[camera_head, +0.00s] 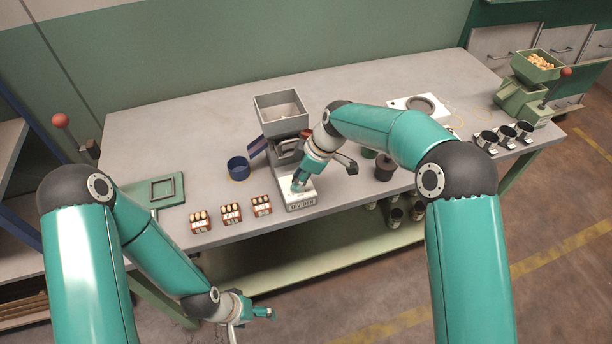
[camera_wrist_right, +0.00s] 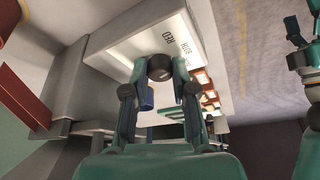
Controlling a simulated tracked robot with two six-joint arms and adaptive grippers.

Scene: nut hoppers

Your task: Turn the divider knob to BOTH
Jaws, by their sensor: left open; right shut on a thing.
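The divider (camera_head: 301,203) is a pale box labelled DIVIDER at the front of the bench, below a grey hopper (camera_head: 281,109). The dark round divider knob (camera_wrist_right: 160,66) is on its lettered face (camera_wrist_right: 142,34) in the right wrist view. The words BOTH and RED show beside the knob. My right gripper (camera_wrist_right: 160,74) is shut on the knob, one finger on each side. In the head view my right gripper (camera_head: 298,186) hides the knob. I cannot tell which word the knob points to. My left gripper (camera_head: 262,313) is open and empty, low in front of the bench.
Several small red boxes (camera_head: 231,213) stand left of the divider, with a blue cup (camera_head: 238,168) behind them. A green frame (camera_head: 163,190) lies further left. A dark canister (camera_head: 384,167) stands to the right. A green hopper (camera_head: 538,67) with nuts stands at the far right.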

